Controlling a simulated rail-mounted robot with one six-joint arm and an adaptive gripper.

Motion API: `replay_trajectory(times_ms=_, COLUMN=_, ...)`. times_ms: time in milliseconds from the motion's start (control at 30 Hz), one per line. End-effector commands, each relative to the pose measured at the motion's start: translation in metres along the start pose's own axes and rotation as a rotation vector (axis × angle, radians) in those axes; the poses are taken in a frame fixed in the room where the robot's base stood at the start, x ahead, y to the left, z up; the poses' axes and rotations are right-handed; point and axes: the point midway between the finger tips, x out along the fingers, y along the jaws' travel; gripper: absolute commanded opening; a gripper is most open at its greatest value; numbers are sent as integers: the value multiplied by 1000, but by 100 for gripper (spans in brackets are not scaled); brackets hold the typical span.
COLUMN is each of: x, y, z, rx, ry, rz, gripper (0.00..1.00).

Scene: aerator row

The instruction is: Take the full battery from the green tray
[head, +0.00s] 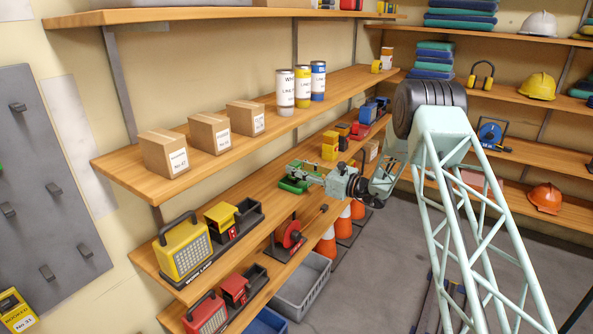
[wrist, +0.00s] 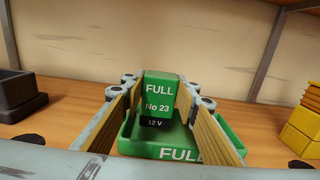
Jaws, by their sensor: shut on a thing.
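The full battery (wrist: 160,88) is a green block marked "FULL", "No 23" and "12 V" on a dark lower part. In the wrist view it stands upright between the two jaws of my gripper (wrist: 159,98), which is shut on it. The green tray (wrist: 140,147), also marked "FULL", shows below and around the battery. I cannot tell whether the battery touches the tray floor. In the head view the green tray (head: 292,186) is on the middle shelf, with my gripper (head: 302,173) over it; the battery is mostly hidden there.
A black holder (wrist: 20,97) stands left of the tray and yellow stacked things (wrist: 302,130) stand to its right. The upper shelf (head: 225,147) with cartons and cans overhangs the middle shelf. A yellow work lamp (head: 182,251) stands at the near end. Bare shelf shows beside the tray.

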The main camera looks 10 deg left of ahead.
Motion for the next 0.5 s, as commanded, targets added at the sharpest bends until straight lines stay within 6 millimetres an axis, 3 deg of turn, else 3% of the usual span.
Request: replay_trajectory(times_ms=500, x=0, y=0, z=16, rx=-1, ry=-1, rz=0, gripper=15)
